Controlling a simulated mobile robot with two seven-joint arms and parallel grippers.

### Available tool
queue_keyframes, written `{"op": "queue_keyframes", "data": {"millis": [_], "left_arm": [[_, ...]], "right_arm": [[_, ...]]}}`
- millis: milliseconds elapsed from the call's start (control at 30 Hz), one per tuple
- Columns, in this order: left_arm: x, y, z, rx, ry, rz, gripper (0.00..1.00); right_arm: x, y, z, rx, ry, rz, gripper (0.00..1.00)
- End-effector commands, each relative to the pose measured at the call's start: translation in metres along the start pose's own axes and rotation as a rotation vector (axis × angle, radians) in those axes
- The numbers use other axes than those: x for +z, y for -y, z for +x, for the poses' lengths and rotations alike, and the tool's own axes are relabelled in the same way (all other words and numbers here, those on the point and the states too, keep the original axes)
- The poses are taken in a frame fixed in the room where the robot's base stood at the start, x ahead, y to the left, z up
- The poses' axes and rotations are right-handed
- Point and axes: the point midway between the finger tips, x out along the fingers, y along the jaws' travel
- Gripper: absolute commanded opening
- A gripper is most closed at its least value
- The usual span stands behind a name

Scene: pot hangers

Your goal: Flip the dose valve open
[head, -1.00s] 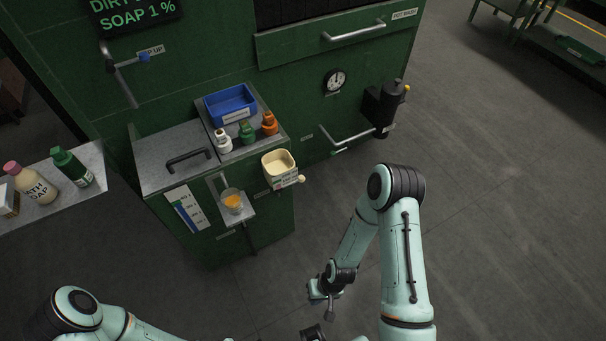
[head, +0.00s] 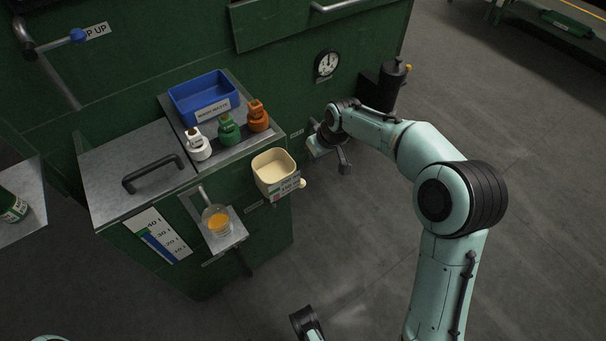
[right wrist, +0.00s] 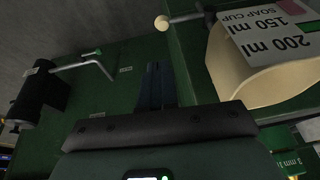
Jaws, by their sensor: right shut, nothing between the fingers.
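No valve here carries a label I can read as the dose valve. A black dispenser (head: 393,82) hangs on the green cabinet, partly behind my right arm. A cream ball knob (head: 302,183) on a short rod sits beside the cream soap cup (head: 273,172); the knob also shows in the wrist view (right wrist: 162,22). My right gripper (right wrist: 157,68) is shut and empty, in front of the cabinet between cup and dispenser. Part of my left arm shows at the bottom; its fingers are unclear.
A blue tray (head: 203,98) and white, green and orange bottles stand on the counter. A glass with orange liquid (head: 217,220) stands on a small shelf below. A round gauge (head: 327,64) is on the cabinet. The floor at right is clear.

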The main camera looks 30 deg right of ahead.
Motion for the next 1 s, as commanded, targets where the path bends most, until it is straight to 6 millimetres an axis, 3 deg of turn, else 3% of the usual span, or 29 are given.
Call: {"op": "queue_keyframes", "data": {"millis": [267,600,800,1000], "left_arm": [[-0.007,0.002,0.007,-0.002,-0.019,-0.002,0.43],[-0.037,0.01,0.028,-0.007,-0.104,-0.008,0.43],[-0.051,0.015,0.037,-0.012,-0.142,-0.013,0.43],[-0.039,0.023,0.043,-0.026,-0.105,-0.021,0.43]], "right_arm": [[0.001,0.0,0.022,-0.002,0.005,0.001,0.0],[0.002,0.0,0.095,-0.001,0.004,0.001,0.0],[0.007,0.003,0.127,-0.002,0.003,0.001,0.0],[0.009,0.004,0.139,-0.001,0.002,0.001,0.0]]}}
